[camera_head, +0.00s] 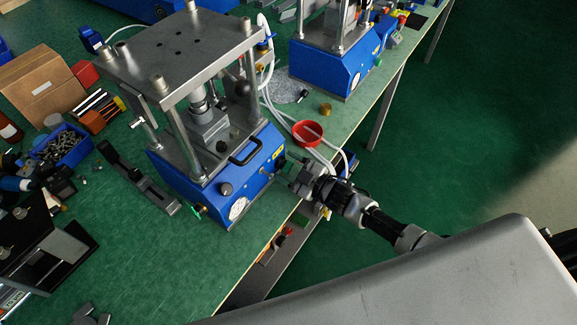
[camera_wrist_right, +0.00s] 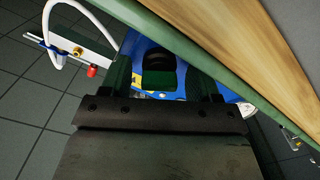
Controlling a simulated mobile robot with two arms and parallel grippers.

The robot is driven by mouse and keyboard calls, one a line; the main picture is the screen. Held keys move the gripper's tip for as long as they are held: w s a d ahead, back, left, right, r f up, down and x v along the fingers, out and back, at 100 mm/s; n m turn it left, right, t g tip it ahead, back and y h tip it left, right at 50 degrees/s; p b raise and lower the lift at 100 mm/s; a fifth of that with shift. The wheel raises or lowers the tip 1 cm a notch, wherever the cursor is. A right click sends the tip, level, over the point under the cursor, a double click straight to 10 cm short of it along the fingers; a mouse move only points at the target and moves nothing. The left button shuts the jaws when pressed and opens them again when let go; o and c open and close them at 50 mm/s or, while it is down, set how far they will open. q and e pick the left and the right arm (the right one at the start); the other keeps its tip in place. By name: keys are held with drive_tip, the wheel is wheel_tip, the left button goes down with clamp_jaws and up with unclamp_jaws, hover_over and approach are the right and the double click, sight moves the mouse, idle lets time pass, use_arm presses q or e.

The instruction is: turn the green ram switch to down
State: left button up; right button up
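The press (camera_head: 215,170) stands on the bench with its blue front panel facing my right arm. My right gripper (camera_head: 287,170) is at the right part of this panel, close to a small dark green part (camera_head: 281,160) that looks like the ram switch and is partly hidden by the gripper. In the right wrist view the fingers of my right gripper (camera_wrist_right: 164,82) are apart, with a dark switch-like part (camera_wrist_right: 158,72) between them, in front of the blue panel. I cannot tell whether they touch it, or the switch's position. My left gripper is not in view.
A red bowl (camera_head: 308,133) and white hoses lie right of the press. A second press (camera_head: 335,65) stands farther back. The bench's front edge runs below my gripper.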

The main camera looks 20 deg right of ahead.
drive_tip(key=b+v, duration=0.1)
drive_tip(key=v, duration=0.9)
drive_tip(key=shift+s+d, duration=0.3)
drive_tip(key=shift+f, duration=0.1)
